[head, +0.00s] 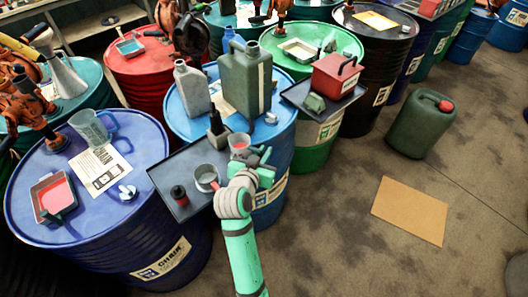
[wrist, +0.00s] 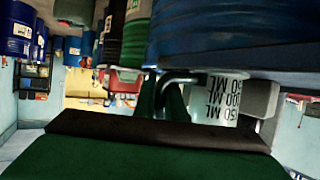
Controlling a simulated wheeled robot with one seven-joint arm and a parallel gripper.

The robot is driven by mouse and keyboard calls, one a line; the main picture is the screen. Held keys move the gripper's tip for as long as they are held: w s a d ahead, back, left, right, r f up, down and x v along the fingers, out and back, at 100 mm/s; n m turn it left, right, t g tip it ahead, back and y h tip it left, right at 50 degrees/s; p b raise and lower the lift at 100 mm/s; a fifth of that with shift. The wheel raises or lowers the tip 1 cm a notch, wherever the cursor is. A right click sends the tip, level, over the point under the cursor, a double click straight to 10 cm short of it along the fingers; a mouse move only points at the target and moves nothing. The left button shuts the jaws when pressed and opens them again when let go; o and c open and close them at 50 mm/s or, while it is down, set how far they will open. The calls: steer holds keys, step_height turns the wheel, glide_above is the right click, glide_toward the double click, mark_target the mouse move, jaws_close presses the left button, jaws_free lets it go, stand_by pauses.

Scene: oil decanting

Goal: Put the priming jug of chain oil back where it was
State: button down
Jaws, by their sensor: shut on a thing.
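My gripper (head: 262,167) is shut on the handle of a small translucent measuring jug (head: 240,143) with red liquid in it. In the wrist view, my gripper's fingers (wrist: 166,98) close on the handle, and the jug (wrist: 222,98) shows dark ML marks. In the head view the jug is at the front edge of the middle blue drum (head: 272,190), beside the dark tray (head: 160,181). I cannot tell whether it touches anything beneath. A second clear jug (head: 90,127) stands on the left blue drum labelled CHAIN (head: 160,235).
The dark tray holds a grey pot (head: 206,177) and a small dark-red container (head: 179,195). A grey-green canister (head: 246,78) and a grey bottle (head: 191,88) stand behind the jug. Floor at right is mostly free.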

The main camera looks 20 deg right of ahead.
steer(key=shift+f, duration=0.1)
steer(key=c, duration=1.8)
jaws_free()
steer(key=shift+a, duration=0.1)
steer(key=v, duration=1)
steer(key=shift+s, duration=0.4)
steer(key=shift+s, duration=0.1)
